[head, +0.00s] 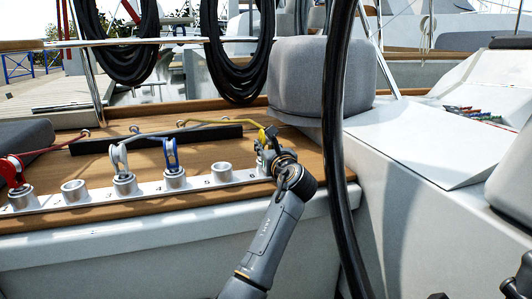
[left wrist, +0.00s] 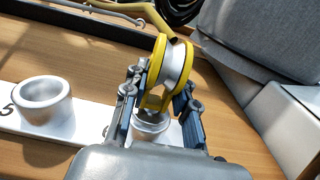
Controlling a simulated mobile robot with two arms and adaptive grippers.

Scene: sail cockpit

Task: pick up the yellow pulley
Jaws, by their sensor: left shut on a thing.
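The yellow pulley (head: 263,136) is at the right end of the metal strip, partly hidden by my left gripper (head: 270,150) in the head view. In the left wrist view the yellow pulley (left wrist: 172,62) has a pale wheel between yellow cheeks and stands a little tilted in the picture. The fingers of my left gripper (left wrist: 158,98) are on both sides of its lower part, shut on it. A metal cup (left wrist: 150,128) is right below the pulley; I cannot tell whether its foot is still inside.
A red pulley (head: 12,170), a grey pulley (head: 120,158) and a blue pulley (head: 171,155) stand in cups to the left. Empty cups (head: 222,173) lie between. A yellow rope (head: 205,122) runs behind. A black wheel rim (head: 338,120) crosses in front, right of my left arm.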

